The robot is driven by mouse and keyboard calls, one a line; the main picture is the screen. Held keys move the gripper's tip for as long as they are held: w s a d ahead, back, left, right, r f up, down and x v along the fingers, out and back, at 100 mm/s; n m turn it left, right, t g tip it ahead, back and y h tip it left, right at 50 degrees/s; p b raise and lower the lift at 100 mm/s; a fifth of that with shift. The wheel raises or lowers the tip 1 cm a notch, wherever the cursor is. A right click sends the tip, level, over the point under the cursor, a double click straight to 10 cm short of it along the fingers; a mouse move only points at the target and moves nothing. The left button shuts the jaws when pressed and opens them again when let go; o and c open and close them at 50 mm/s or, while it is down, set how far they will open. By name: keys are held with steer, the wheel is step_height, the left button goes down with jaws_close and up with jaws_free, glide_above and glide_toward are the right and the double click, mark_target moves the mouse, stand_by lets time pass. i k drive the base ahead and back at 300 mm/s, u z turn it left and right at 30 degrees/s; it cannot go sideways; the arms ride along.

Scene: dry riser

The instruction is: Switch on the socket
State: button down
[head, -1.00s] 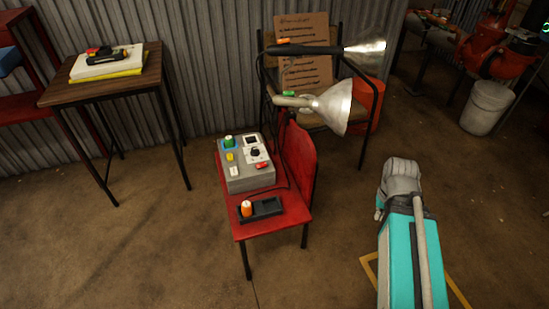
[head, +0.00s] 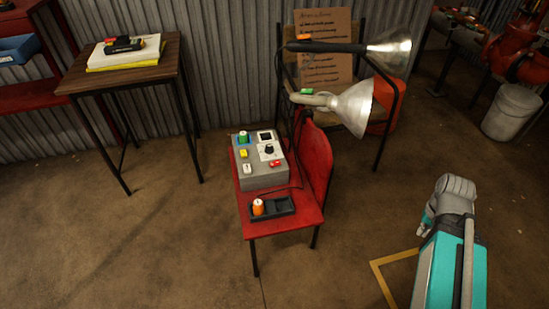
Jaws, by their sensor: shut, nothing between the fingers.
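On the red chair's seat (head: 290,222) lies a black socket strip (head: 280,207) with an orange, white-topped knob or plug (head: 258,206) at its left end. A dark cable runs from the strip area up past the chair back. Behind it on the same seat stands a grey box (head: 264,178) with a green knob, yellow and white switches, a red switch and a black dial. The settings of these are too small to tell. My teal and grey arm shows at the lower right, well away from the chair; my gripper's fingers do not show.
Two metal lamps (head: 350,105) reach over the space behind the red chair, near another chair with a written cardboard sign (head: 324,45). A wooden table (head: 130,75) stands at left. The floor before the red chair is clear.

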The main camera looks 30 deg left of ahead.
mark_target(276, 163)
steer(key=u, duration=0.05)
steer(key=k, duration=1.3)
steer(key=u, duration=1.2)
steer(key=i, duration=1)
steer(key=u, duration=0.05)
